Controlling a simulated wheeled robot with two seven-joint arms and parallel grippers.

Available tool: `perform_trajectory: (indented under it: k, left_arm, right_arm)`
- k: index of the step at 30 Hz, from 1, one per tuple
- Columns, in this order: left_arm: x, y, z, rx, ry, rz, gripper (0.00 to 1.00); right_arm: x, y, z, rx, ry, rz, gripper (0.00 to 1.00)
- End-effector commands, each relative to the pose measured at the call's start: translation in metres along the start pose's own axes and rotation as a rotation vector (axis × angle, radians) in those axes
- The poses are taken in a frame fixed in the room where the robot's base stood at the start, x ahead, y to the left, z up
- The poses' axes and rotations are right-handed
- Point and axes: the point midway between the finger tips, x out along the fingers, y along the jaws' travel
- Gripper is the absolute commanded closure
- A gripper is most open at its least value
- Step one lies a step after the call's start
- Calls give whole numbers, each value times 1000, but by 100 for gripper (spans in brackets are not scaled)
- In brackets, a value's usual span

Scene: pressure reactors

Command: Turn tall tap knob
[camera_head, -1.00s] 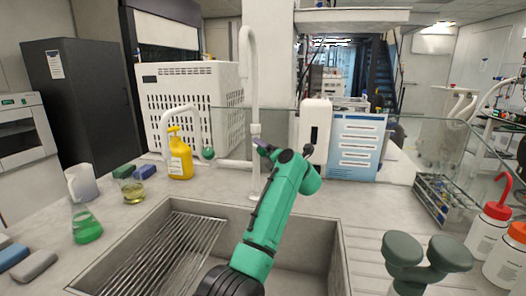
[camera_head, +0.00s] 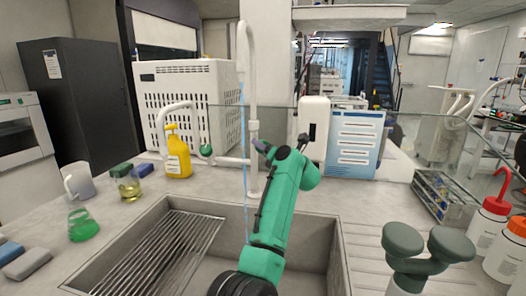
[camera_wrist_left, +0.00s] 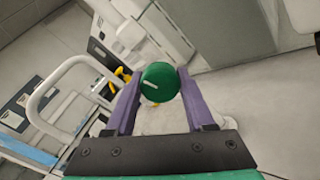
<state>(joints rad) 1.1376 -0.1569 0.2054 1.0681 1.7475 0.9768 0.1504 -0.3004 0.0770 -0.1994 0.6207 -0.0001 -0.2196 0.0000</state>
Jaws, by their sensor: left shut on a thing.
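The tall white tap (camera_head: 252,85) rises behind the sink, its spout curving over at the top. A thin blue stream of water (camera_head: 244,190) falls from the spout into the sink. My left gripper (camera_head: 258,146) is at the tap's lower part. In the left wrist view, the round green knob (camera_wrist_left: 160,82) with a white mark sits between my purple fingertips, and the gripper is shut on it. In the head view this knob is hidden by the gripper. My right gripper is not in view.
A lower white tap with a green knob (camera_head: 206,150) stands left of the tall one. A grey-green two-headed fixture (camera_head: 425,250) stands at front right.

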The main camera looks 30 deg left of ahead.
Motion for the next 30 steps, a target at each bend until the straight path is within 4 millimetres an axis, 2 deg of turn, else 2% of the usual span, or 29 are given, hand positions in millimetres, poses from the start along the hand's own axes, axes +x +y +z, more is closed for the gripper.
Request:
perform_trajectory:
  k: [12, 28, 29, 30]
  left_arm:
    - [1, 0, -1, -218, 1, 2, 100]
    - [1, 1, 0, -250, 0, 2, 100]
    - [1, 1, 0, -250, 0, 2, 38]
    - [1, 1, 0, -250, 0, 2, 23]
  right_arm:
    - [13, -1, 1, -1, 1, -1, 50]
    - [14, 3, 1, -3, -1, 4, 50]
    - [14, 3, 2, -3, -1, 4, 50]
    - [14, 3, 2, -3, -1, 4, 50]
